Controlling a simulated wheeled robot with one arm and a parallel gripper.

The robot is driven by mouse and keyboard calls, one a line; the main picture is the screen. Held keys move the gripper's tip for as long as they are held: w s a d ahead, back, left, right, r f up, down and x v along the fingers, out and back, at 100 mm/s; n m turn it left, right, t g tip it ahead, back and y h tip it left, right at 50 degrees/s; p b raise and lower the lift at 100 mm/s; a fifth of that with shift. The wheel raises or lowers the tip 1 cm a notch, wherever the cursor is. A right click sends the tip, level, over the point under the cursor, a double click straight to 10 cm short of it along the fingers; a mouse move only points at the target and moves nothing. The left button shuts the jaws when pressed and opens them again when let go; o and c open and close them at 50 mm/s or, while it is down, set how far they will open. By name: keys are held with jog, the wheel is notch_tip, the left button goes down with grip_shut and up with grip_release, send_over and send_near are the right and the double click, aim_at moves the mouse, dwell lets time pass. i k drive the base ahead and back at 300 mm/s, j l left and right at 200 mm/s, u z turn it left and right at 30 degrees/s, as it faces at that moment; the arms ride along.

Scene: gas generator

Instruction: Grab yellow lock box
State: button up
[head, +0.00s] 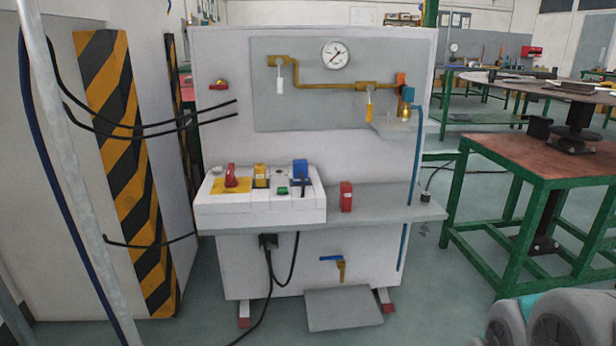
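A small yellow block (261,171), which looks like the yellow lock box, stands on top of the white control box (260,213). It is between a red switch (232,177) on a yellow plate and a blue block (300,168). Its lower part looks darker, and details are too small to tell. A red lock box (346,196) stands upright on the grey shelf, to the right of the control box. My gripper is not in view. Grey and teal rounded parts at the lower right look like my arm.
The grey shelf (390,208) is mostly clear at the right. A gauge (335,55) and brass pipe (325,87) are on the panel above. Black cables (185,120) run in from the left. A green-framed table (550,160) stands at the right, a striped post (125,160) at the left.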

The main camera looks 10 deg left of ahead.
aim_at(259, 168)
jog(key=i+l+u, duration=0.3)
jog(key=i+l, duration=0.2)
jog(key=i+l+u, duration=0.35)
jog(key=i+l, duration=0.2)
